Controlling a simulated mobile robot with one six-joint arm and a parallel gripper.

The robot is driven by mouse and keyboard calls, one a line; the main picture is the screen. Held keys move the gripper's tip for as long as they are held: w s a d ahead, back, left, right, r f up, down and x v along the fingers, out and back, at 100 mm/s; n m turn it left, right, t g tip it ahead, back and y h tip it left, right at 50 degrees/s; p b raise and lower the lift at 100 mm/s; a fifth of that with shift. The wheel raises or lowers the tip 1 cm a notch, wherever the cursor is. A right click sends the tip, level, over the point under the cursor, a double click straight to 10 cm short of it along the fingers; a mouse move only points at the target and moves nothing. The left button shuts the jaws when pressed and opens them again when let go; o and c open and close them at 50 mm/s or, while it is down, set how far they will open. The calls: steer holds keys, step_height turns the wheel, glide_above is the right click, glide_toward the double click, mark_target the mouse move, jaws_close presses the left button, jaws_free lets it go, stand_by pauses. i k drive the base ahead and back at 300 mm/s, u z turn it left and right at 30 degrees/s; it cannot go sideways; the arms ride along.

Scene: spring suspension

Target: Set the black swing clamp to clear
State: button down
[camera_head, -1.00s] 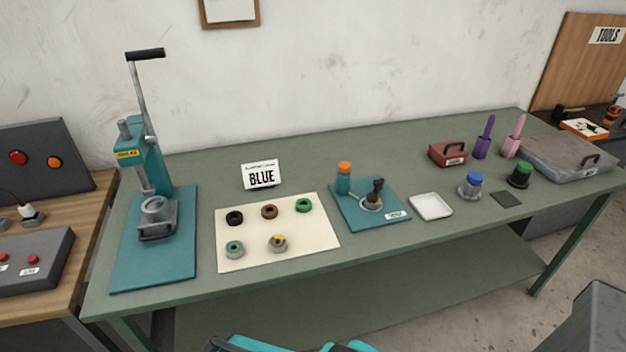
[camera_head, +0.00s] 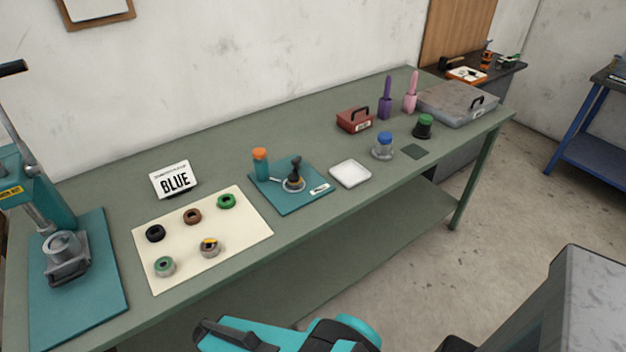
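A small teal base plate (camera_head: 285,203) lies on the green bench and carries a fixture. On it stand a teal post with an orange cap (camera_head: 260,155) and a black upright handle-like part (camera_head: 296,168), which looks like the black swing clamp. The black part stands at a round metal seat with a brass-coloured bit. A thin silver arm reaches from near the post toward this seat. From here I cannot tell whether the clamp lies over the seat or clear of it. Teal and black links of my arm show at the bottom edge, away from the fixture. My gripper cannot be made out.
A lever press (camera_head: 62,245) stands far left. A white tray (camera_head: 350,174), blue-capped jar (camera_head: 382,146) and red box (camera_head: 354,119) are to the right.

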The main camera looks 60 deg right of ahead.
mark_target(293, 177)
steer(key=z, duration=0.95)
steer(key=k, duration=0.9)
steer(key=i, duration=0.7)
steer(key=z, duration=0.05)
